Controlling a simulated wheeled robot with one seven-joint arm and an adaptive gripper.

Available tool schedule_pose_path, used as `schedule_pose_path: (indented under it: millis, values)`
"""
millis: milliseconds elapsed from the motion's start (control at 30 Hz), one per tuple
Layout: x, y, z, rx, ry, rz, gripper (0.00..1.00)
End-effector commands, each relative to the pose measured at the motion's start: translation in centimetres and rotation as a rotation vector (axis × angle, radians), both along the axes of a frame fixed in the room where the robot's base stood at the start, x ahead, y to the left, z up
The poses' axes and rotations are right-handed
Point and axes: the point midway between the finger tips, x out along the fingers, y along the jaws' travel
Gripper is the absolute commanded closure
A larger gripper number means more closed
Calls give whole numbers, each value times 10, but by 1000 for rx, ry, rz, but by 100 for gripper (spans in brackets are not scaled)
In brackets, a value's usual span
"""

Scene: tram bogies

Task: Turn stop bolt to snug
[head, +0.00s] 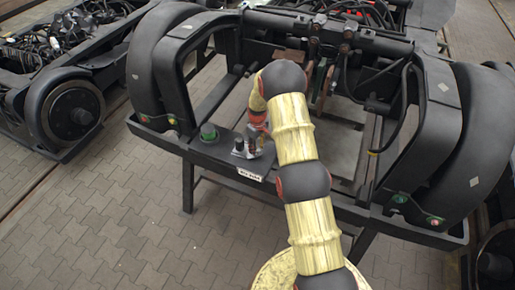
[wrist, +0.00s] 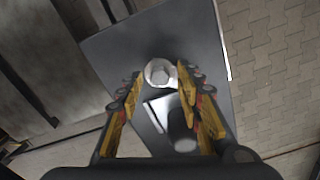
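The stop bolt (wrist: 160,72) shows in the wrist view as a pale, round metal head on a dark grey plate (wrist: 120,45). My gripper (wrist: 159,74) has its two yellow fingers spread, one on each side of the bolt head. The right fingertip is very close to the head or touching it; I cannot tell which. A small gap shows at the left fingertip. In the head view my gripper (head: 257,140) reaches down over the bogie's black corner plate (head: 222,152), and the bolt there is hard to make out behind it.
A dark upright cylinder (wrist: 183,132) stands close to the bolt, between my fingers. A green round cap (head: 208,132) sits left on the same plate, and a white label (head: 250,174) is on its front edge. The bogie frame (head: 345,210) runs right. Paved floor (head: 120,225) is clear in front.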

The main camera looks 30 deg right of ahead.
Motion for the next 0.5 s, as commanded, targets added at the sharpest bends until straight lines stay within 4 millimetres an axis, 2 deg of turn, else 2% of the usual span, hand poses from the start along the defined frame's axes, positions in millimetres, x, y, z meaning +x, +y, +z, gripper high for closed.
schedule_pose_path:
  millis: [333,500]
  values:
    - [0,0,-3,-1,-1,0,65]
    - [0,0,-3,0,-1,0,75]
